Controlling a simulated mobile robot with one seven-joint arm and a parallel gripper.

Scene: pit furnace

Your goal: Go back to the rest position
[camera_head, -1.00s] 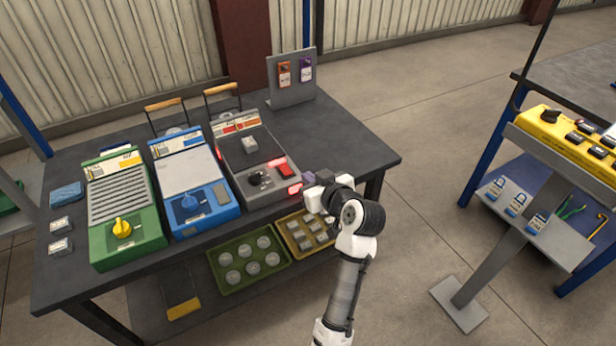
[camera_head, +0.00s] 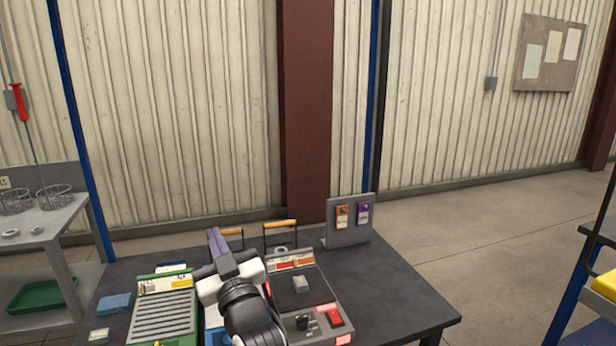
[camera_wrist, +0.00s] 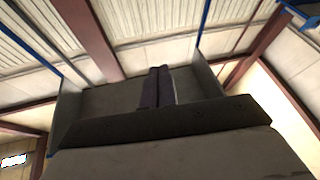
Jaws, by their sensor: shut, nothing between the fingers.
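My gripper (camera_head: 217,241) is raised over the dark workbench in the head view, its purple-grey fingers pointing up and away, shut with nothing between them. It covers most of the blue unit between the green unit (camera_head: 163,316) and the dark red-and-grey unit (camera_head: 303,290). In the wrist view the shut fingers (camera_wrist: 157,87) stand in the middle, against the wall and ceiling beams.
The workbench (camera_head: 398,292) also bears an upright stand (camera_head: 347,235) with orange and purple tags, and a blue cloth-like block (camera_head: 113,303). A grey side table (camera_head: 40,227) with wire baskets is at left. A yellow panel (camera_head: 605,283) shows at the right edge. The floor at right is open.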

